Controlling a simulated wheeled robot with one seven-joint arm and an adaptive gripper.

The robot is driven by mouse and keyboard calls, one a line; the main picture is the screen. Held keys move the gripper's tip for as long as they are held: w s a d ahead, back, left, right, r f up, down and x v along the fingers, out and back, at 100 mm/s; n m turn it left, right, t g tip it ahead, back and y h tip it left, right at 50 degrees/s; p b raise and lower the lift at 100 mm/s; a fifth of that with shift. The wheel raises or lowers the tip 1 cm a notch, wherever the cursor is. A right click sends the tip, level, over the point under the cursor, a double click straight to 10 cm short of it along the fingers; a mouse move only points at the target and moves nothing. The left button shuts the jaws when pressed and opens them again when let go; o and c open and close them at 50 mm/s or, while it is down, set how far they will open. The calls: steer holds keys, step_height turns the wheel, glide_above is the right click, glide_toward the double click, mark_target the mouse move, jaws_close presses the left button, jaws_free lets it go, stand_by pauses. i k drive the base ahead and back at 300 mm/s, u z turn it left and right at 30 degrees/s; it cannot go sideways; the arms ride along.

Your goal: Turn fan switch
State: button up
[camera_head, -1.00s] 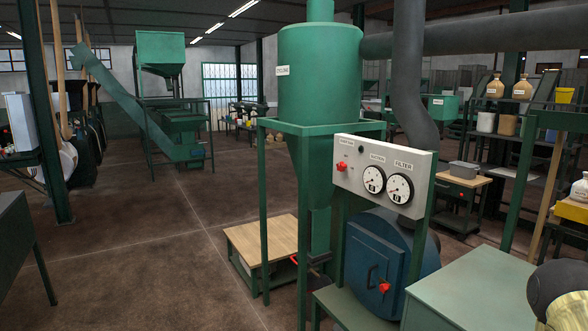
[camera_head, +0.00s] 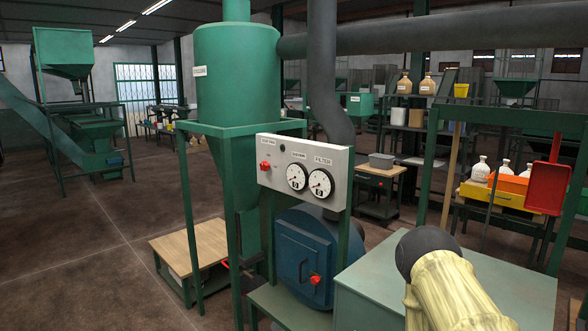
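A pale grey control panel (camera_head: 306,172) stands on green posts in front of the green cyclone. It carries a red knob switch (camera_head: 265,166) on its left side, below a small label too small to read for sure. Two round white gauges (camera_head: 309,180) sit to the right of the knob. A second red knob (camera_head: 315,279) is on the blue round housing (camera_head: 302,257) below the panel. A dark rounded joint with a cream ribbed sleeve at the lower right appears to be part of my arm. My gripper is not in view, and nothing touches the panel.
A green cabinet top (camera_head: 372,272) stands right of the blue housing. A low wooden-topped platform (camera_head: 190,246) is at left. Open floor (camera_head: 90,260) lies farther left. A green frame with a red tray (camera_head: 547,182) is at right.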

mark_target(265, 167)
steer(key=k, duration=0.6)
steer(key=u, duration=0.75)
steer(key=i, duration=0.75)
steer(key=u, duration=0.45)
steer(key=i, duration=1.1)
steer(key=z, duration=0.45)
